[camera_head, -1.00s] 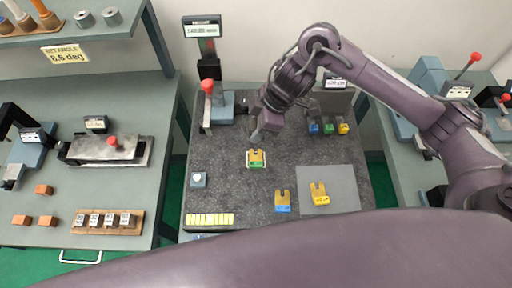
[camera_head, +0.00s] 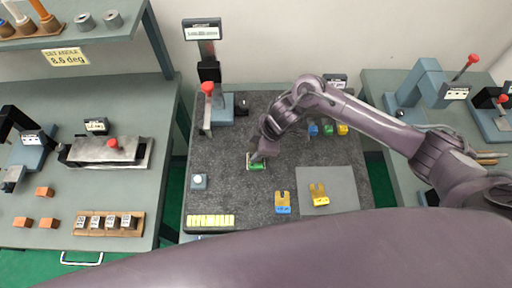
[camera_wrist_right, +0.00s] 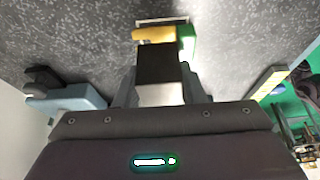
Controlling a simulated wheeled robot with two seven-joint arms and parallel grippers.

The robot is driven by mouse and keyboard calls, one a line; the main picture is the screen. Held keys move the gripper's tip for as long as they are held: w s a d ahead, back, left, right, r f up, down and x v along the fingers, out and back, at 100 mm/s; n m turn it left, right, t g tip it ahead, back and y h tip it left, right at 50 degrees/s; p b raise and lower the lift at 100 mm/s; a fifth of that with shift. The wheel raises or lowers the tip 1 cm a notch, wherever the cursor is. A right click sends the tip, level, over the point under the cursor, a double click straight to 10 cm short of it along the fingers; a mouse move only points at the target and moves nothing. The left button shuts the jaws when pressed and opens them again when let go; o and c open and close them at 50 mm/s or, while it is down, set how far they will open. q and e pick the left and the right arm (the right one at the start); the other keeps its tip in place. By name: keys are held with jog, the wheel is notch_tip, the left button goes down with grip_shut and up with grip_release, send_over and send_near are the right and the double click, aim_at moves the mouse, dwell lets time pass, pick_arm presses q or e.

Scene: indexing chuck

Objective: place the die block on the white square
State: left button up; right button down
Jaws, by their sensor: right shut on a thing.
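The die block (camera_head: 257,167), yellow with a green base, is at the white square (camera_head: 249,158) in the middle of the dark worktop. It also shows in the wrist view, its yellow part (camera_wrist_right: 155,34) and green part (camera_wrist_right: 188,40) beyond the fingers. My right gripper (camera_head: 259,156) is shut on the block from above and hides much of it. A light edge of the white square (camera_wrist_right: 163,20) shows past the block in the wrist view. I cannot tell whether the block's underside touches the square. My left gripper is not in view.
A blue-based yellow block (camera_head: 283,202) and a yellow one (camera_head: 319,195), the latter on a grey mat (camera_head: 343,180), stand to the right. A red-knobbed press (camera_head: 208,100) stands behind left. A round white button (camera_head: 198,180) is at left, with a yellow strip (camera_head: 210,221) in front.

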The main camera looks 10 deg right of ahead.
jog(key=shift+f+b, duration=0.3)
jog(key=shift+f, duration=0.15)
jog(key=shift+f, duration=0.1)
jog(key=c, duration=0.9)
grip_release()
jog(key=shift+f, duration=0.1)
jog(key=shift+s, duration=0.1)
jog(key=v, duration=1.3)
jog(key=shift+a+r, duration=0.2)
jog(key=shift+r, duration=0.05)
